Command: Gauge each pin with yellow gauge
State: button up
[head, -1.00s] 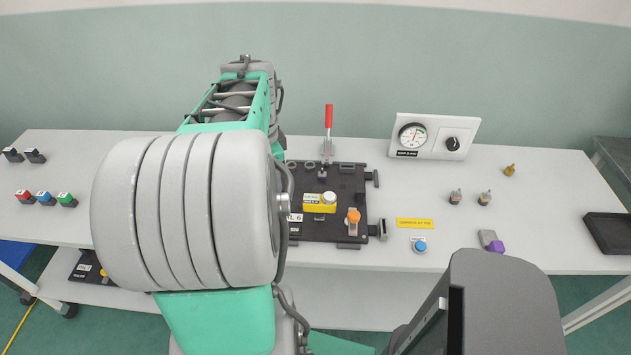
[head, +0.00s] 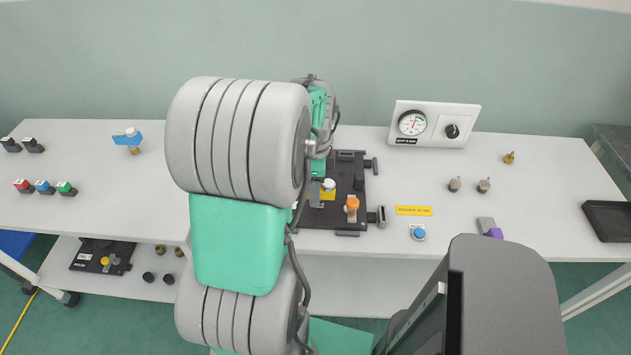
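The yellow gauge block (head: 327,195) sits on the black fixture plate (head: 345,215), with a pale round knob (head: 329,185) on top. My arm reaches over the plate from above. My gripper (head: 316,192) is a small grey shape at the left side of the yellow block, largely hidden by my arm. I cannot tell whether it touches the block or how far its fingers are apart. Two grey pin-like parts, a left one (head: 455,184) and a right one (head: 484,185), stand on the table right of the plate. A brass part (head: 509,157) stands behind them.
A dial panel (head: 433,123) stands at the back. An orange knob (head: 352,204) is on the plate. A yellow label (head: 413,210), blue button (head: 418,235), purple-ended part (head: 493,230) and black tray (head: 607,222) lie right. A blue part (head: 127,138) and coloured buttons (head: 44,187) are left.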

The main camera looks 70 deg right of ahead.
jog(key=shift+c, duration=0.3)
grip_shut()
dwell(0.3)
dwell(0.6)
jog(key=c, duration=0.6)
grip_release()
grip_shut()
